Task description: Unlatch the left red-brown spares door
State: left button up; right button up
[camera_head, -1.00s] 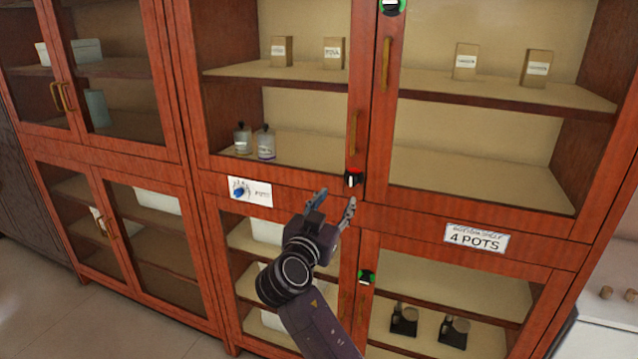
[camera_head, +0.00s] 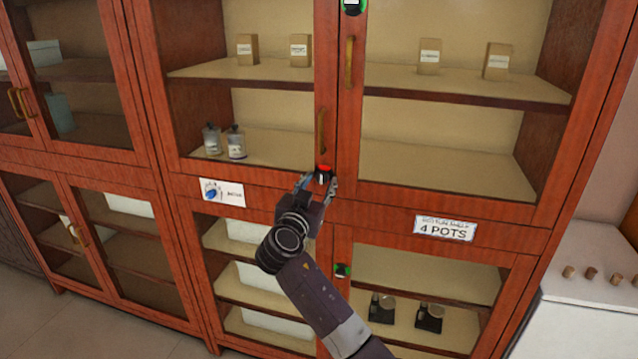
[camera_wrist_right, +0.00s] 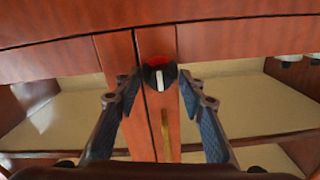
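The upper left red-brown glass door (camera_head: 240,172) is closed. Its round latch (camera_head: 323,173), black with a red part and a white pointer, sits at the door's lower right corner; it also shows in the right wrist view (camera_wrist_right: 160,73), where the pointer stands upright. My right gripper (camera_head: 318,187) is open at the latch. In the right wrist view its two fingers (camera_wrist_right: 158,88) stand on either side of the latch, with a gap visible on each side. A brass handle (camera_head: 321,131) is above the latch in the head view. My left gripper is not in view.
Latches with green parts sit at the top centre (camera_head: 353,6) and on the lower doors (camera_head: 342,270). Two bottles (camera_head: 236,146) stand behind the left door's glass. Labels (camera_head: 222,192) and (camera_head: 445,229) are on the frame. A white counter (camera_head: 590,270) stands at right.

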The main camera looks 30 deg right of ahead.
grip_shut()
